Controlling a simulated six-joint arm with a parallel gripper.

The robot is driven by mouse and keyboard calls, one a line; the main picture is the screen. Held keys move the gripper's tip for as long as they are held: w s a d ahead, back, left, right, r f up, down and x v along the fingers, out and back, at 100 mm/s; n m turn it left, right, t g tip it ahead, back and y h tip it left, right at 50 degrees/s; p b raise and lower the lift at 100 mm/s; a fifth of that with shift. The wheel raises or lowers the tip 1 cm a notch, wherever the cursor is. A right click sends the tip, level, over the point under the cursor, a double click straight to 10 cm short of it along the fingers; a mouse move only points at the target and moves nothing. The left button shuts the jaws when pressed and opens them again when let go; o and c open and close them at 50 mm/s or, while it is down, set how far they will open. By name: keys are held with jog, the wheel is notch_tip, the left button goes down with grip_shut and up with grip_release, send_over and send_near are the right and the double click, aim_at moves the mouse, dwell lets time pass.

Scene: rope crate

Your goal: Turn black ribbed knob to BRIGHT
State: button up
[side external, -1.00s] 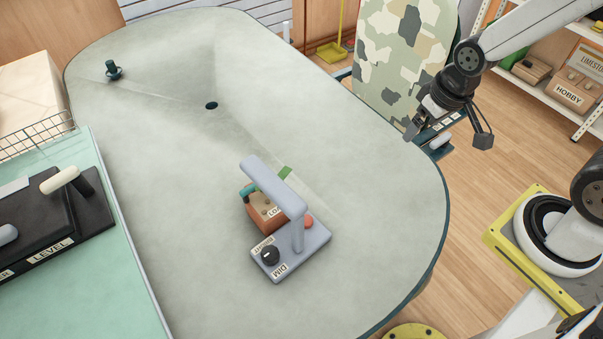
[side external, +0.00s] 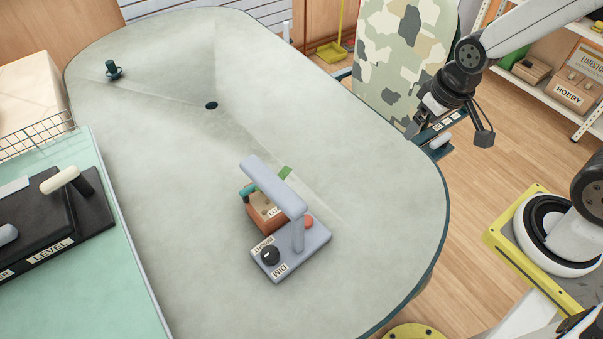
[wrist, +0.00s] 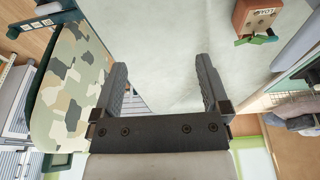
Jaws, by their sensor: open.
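The black ribbed knob (side external: 270,256) sits on the grey base of a lamp-like device (side external: 291,249) on the table. The BRIGHT label (side external: 263,245) is on its far side and the DIM label (side external: 280,271) on its near side. The knob's exact pointing is too small to tell. My gripper (side external: 462,124) is in the air at the table's right edge, well away from the knob. In the wrist view my gripper (wrist: 160,85) is open with nothing between its fingers. The knob does not show in the wrist view.
A grey post and arm (side external: 272,187) rise above the knob's base. An orange-brown box (side external: 265,218) stands right behind it; it also shows in the wrist view (wrist: 257,15). A camouflage ironing board (side external: 400,60) stands beyond the table (side external: 180,190), which is mostly clear.

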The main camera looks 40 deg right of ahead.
jog(key=shift+w+v, duration=0.55)
jog(key=shift+v, duration=1.8)
jog(key=w+a+r+n+g, duration=0.2)
jog(key=w+a, duration=0.5)
jog(key=a, duration=0.1)
jog(key=n+g+h, duration=0.3)
jog(key=n+g, duration=0.1)
jog(key=n, duration=0.2)
send_over(270, 253)
jog(key=w+a, duration=0.2)
jog(key=w, duration=0.1)
notch_tip(270, 253, down, 25)
jog(key=shift+s, duration=0.25)
jog(key=shift+f, duration=0.15)
jog(key=shift+x, duration=3.75)
